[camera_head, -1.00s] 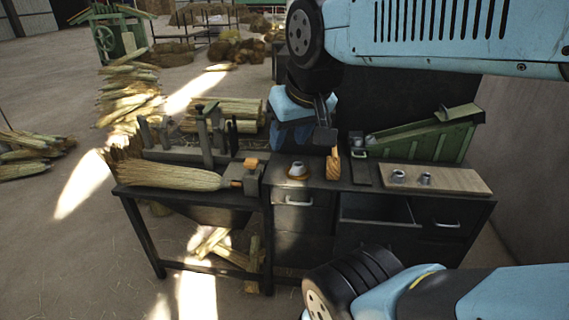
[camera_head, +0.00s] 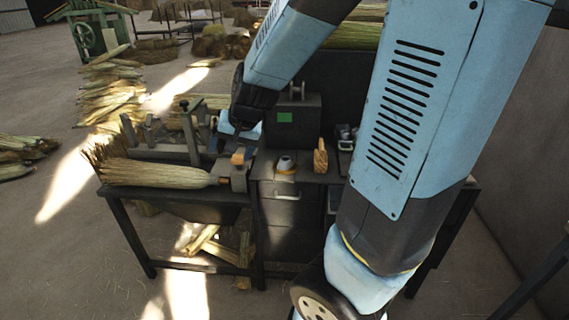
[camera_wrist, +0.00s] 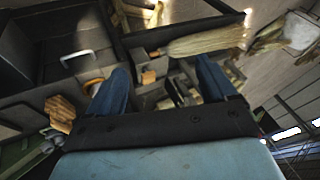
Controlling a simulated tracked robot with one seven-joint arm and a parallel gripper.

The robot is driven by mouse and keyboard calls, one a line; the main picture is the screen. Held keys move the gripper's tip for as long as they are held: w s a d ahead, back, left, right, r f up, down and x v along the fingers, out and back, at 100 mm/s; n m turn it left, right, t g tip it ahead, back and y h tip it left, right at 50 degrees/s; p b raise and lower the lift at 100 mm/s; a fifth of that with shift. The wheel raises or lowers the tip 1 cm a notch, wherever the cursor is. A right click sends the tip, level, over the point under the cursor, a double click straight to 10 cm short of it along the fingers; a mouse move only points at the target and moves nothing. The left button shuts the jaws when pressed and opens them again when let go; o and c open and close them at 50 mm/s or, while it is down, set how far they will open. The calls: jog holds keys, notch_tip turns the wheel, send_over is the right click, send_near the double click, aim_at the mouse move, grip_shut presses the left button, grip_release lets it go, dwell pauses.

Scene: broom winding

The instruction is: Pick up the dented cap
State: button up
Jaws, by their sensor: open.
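A small orange piece (camera_head: 238,158) sits at the clamp (camera_head: 235,180) at the handle end of a broom (camera_head: 155,173). In the wrist view the orange piece (camera_wrist: 148,77) lies between and beyond my fingers. I cannot tell whether it is the dented cap; no dent shows. My gripper (camera_head: 230,146) is open, just above the clamp in the head view. Its two blue fingers stand apart in the wrist view (camera_wrist: 166,82), with nothing seen held. The small metal caps on the pale board at the bench's right are now hidden behind my arm.
A white-and-orange round item (camera_head: 286,164) and an upright wooden block (camera_head: 320,157) stand on the bench right of the clamp. Upright metal posts (camera_head: 190,132) stand behind the broom. A dark box with a green panel (camera_head: 285,118) is at the back.

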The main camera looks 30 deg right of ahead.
jog(key=w+f+m+h, duration=0.25)
jog(key=w+f, duration=0.25)
jog(key=f, duration=0.4)
jog(key=m+t+h, duration=0.3)
jog(key=m+h, duration=0.1)
jog(key=h, duration=0.9)
send_near(282, 163)
jog(key=x, duration=0.7)
jog(key=shift+s+d, duration=0.15)
jog(key=shift+s, duration=0.15)
jog(key=shift+w+x, duration=0.25)
jog(key=shift+x, duration=2.55)
jog(key=shift+r, duration=0.15)
jog(key=c, duration=1.1)
